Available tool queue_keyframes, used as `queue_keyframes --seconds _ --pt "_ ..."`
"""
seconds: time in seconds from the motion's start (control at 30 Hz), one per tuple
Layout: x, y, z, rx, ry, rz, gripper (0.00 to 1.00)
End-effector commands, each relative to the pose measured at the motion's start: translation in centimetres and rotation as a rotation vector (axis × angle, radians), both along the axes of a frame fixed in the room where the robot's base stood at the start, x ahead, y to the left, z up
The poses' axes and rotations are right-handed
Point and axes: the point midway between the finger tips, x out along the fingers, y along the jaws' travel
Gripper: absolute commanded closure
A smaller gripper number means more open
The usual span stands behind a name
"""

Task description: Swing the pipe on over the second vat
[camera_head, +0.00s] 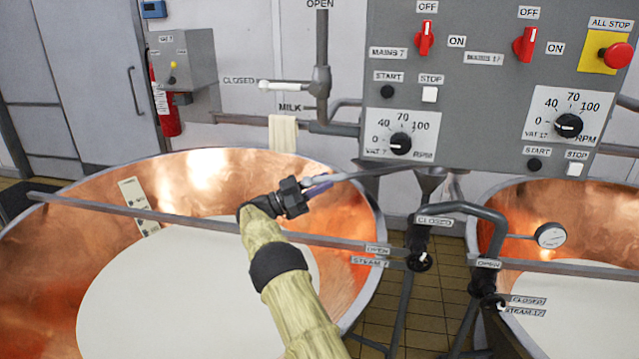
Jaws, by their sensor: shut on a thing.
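The pipe (362,173) is a thin grey tube that runs leftward from a funnel-shaped fitting below the control panel. Its left end lies over the right part of the left copper vat (360,190), which holds white milk. My gripper (314,188) is shut on the pipe near that left end, and my arm reaches up from the bottom of the view. The gripper hides the pipe's tip. The second vat (580,205), also copper with white milk, stands at the right and is partly out of view. No part of the pipe is over it.
The grey control panel (480,95) with red switches and dials hangs behind the vats. A steam pipe (455,207) with valves and a dial gauge (550,235) stand between and over the vats. Flat bars cross both vats. Tiled floor (440,300) shows between them.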

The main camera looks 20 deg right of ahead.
Motion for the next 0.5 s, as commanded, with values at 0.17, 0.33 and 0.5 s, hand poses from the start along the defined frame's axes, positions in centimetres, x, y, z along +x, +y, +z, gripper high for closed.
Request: queue_keyframes --seconds 0.17,0.33,0.5 --pt "0.2 0.21 0.92 -0.007 -0.008 -0.001 1.0" --pt "0.3 0.37 1.01 -0.006 -0.007 0.004 1.0" --pt "0.34 0.47 1.03 -0.006 -0.007 0.006 1.0"
